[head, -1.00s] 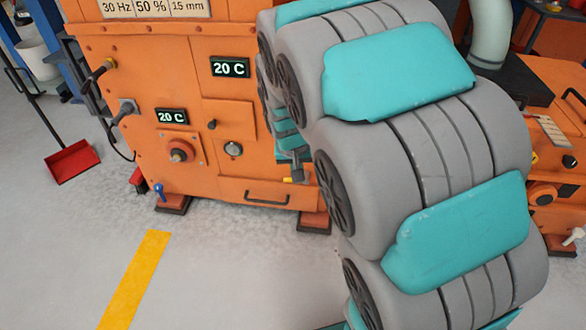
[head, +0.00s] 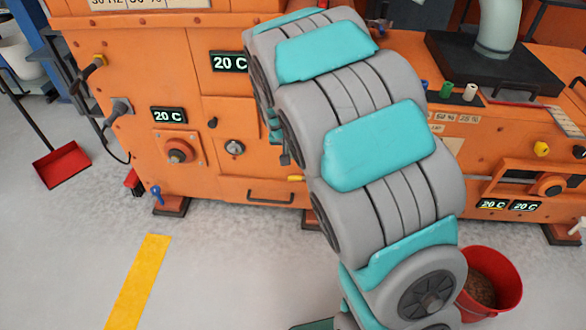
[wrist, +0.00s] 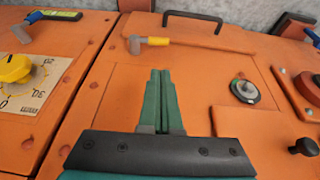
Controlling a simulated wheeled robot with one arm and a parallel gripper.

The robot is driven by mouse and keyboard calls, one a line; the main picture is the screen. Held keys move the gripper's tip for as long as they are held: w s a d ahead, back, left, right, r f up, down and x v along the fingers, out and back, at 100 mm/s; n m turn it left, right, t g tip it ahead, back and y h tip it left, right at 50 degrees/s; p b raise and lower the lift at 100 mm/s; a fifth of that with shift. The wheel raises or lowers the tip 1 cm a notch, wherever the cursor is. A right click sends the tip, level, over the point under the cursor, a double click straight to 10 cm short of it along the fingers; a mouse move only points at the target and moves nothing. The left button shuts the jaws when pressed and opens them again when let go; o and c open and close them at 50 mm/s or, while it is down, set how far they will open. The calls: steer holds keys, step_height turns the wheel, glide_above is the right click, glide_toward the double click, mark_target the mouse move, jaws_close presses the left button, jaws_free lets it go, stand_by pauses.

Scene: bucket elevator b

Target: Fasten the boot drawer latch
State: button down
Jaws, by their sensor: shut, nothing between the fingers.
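The boot drawer is low on the orange cabinet, with a black bar handle (head: 270,197) in the head view. The handle also shows at the top of the wrist view (wrist: 192,20). The latch, a small grey lever with a yellow grip (wrist: 157,41), lies sideways beside the handle in the wrist view. I cannot tell whether the latch is fastened.
A round switch (wrist: 245,91) and a black knob (wrist: 303,147) stick out from the cabinet. A yellow dial (wrist: 15,69) is at the left. A red bucket (head: 490,283) stands on the floor at right. Open floor lies in front of the cabinet.

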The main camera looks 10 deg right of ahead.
steer(key=x, duration=1.3)
steer(key=shift+s+d+f, duration=0.15)
steer(key=shift+f, duration=0.3)
